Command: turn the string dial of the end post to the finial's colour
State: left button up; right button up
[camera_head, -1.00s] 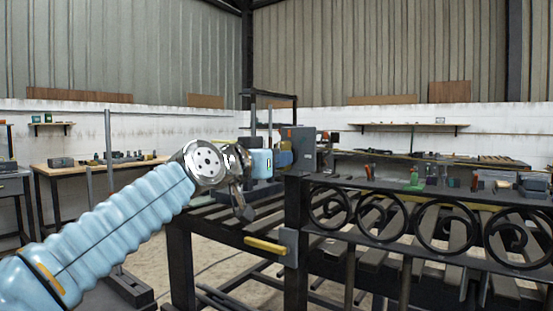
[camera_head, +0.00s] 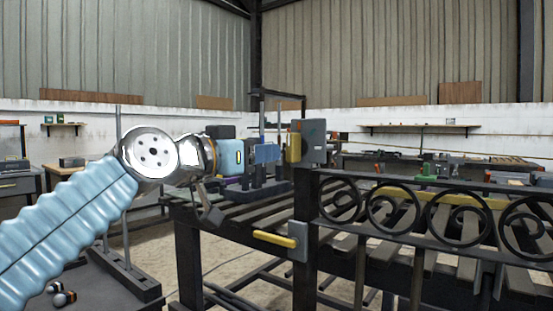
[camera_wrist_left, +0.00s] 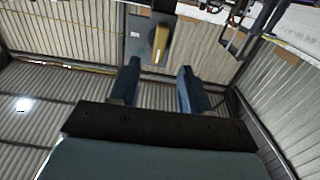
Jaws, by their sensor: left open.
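The end post (camera_head: 305,205) of the black gate stands upright at the middle of the head view. A grey box (camera_head: 314,139) sits at its top, with a yellow knob-like piece (camera_head: 294,148) on its left face; the wrist view also shows this yellow piece (camera_wrist_left: 160,44) and the grey box (camera_wrist_left: 136,38). I cannot tell any dial markings or a finial's colour. My left gripper (camera_head: 266,154) is open and empty, pointing right at the yellow piece, a short gap away. In the wrist view the yellow piece stands beyond and between the two blue fingers (camera_wrist_left: 160,82). My right gripper is out of view.
Lower on the post, a yellow handle (camera_head: 274,239) sticks out left from a grey plate (camera_head: 298,241). Black scroll rings (camera_head: 388,213) fill the gate to the right. A slatted bench (camera_head: 235,212) lies behind.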

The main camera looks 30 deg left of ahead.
pick_arm(q)
jog(key=s, duration=0.4)
jog(key=shift+s+a, duration=0.2)
jog(key=shift+s, duration=0.05)
